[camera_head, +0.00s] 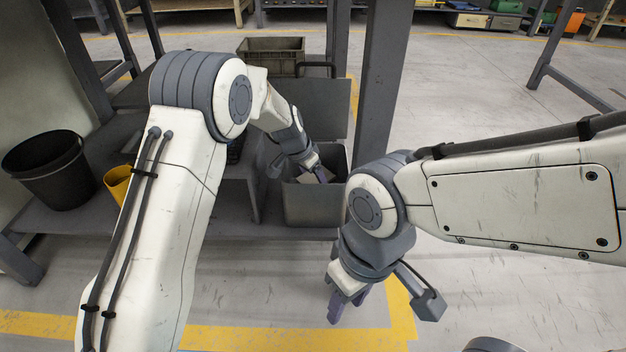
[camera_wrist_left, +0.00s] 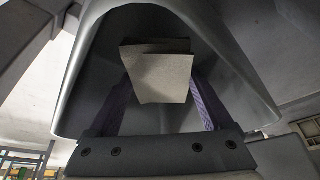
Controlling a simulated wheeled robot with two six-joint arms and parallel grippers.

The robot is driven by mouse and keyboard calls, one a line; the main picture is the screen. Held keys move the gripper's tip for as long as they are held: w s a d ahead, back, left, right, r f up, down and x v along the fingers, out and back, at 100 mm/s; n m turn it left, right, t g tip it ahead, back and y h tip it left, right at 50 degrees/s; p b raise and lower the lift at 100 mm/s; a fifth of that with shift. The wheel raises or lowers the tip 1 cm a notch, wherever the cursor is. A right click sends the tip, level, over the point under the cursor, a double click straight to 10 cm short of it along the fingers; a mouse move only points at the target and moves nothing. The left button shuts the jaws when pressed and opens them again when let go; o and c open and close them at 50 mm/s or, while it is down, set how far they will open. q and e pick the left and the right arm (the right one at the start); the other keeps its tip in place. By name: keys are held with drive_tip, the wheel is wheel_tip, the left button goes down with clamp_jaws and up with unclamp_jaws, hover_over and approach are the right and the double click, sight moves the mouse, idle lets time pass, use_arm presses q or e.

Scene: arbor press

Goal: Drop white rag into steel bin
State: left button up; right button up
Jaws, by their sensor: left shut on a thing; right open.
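The steel bin (camera_head: 308,207) stands on the low grey shelf, with its lid up behind it. My left gripper (camera_head: 318,174) is at the bin's open mouth, fingers pointing down. In the left wrist view the grey bin walls (camera_wrist_left: 82,85) surround the fingers. The left gripper is shut on the white rag (camera_wrist_left: 162,78), which shows as a pale folded square between the purple fingers. Only a small pale patch of the rag shows in the head view. My right gripper (camera_head: 345,300) is open and empty, low in front of the shelf.
A black bucket (camera_head: 52,172) and a yellow container (camera_head: 118,184) stand on the shelf at left. A grey crate (camera_head: 271,54) sits behind. A grey upright post (camera_head: 378,80) rises just right of the bin.

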use_arm(q)
drive_tip(key=shift+f+b, duration=0.45)
drive_tip(key=shift+f, duration=0.15)
drive_tip(key=o, duration=1.3)
drive_tip(key=shift+c, duration=0.2)
drive_tip(key=p+v, duration=0.2)
drive_tip(key=v, duration=0.1)
drive_tip(key=p+v, duration=0.2)
drive_tip(key=v, duration=0.2)
drive_tip(key=shift+w+d+r+p, duration=0.15)
drive_tip(key=shift+r+p, duration=0.15)
drive_tip(key=shift+p, duration=0.05)
drive_tip(key=shift+s+a+r, duration=0.25)
drive_tip(key=shift+r, duration=0.3)
